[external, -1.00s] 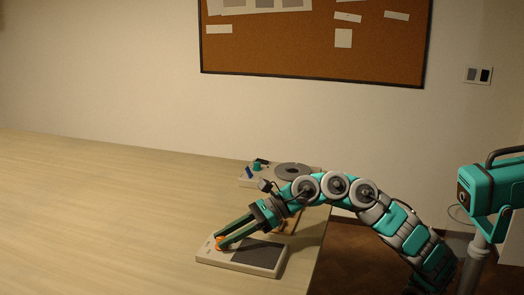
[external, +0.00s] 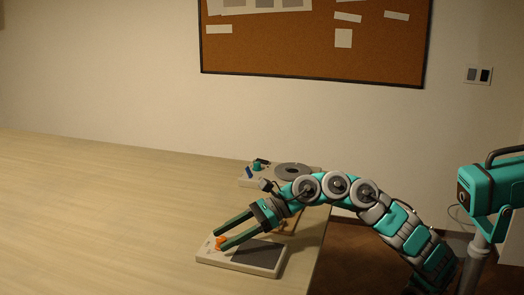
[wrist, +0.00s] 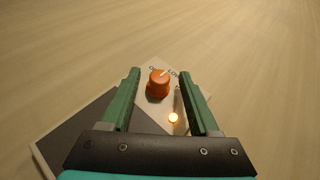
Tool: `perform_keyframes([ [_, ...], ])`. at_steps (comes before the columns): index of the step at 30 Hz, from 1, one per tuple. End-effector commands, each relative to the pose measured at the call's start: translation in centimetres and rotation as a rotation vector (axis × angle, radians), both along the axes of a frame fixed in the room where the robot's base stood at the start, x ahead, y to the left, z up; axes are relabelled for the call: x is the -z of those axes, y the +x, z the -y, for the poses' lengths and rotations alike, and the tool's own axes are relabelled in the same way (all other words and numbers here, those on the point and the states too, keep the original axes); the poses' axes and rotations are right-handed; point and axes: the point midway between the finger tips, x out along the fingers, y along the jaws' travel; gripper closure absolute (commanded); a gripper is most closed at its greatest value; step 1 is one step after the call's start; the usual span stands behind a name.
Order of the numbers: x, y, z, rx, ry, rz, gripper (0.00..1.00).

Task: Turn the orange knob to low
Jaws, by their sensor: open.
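The orange knob (wrist: 157,84) stands on a pale panel with a dark grey plate; it also shows in the external view (external: 221,243). A light pointer mark on its top points up and right, towards lettering that seems to read LOW (wrist: 173,74). Another label left of it is partly hidden by the knob. My gripper (wrist: 160,76) is open, with one green finger on each side of the knob and a gap to each. In the external view my gripper (external: 219,240) is at the knob, slightly back from it.
A small lamp (wrist: 173,118) glows on the panel. The panel (external: 212,259) lies near the table's right edge. Behind my arm, a second device (external: 246,182) with a grey disc (external: 292,170) stands on the table. The table to the left is clear.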

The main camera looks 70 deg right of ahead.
Motion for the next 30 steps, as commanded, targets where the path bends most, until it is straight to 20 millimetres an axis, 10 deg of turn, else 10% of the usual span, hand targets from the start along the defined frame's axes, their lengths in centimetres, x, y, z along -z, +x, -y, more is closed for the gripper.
perform_keyframes([
  [30,-8.0,-2.1,1.6,0.001,-0.001,0.002,0.38],
])
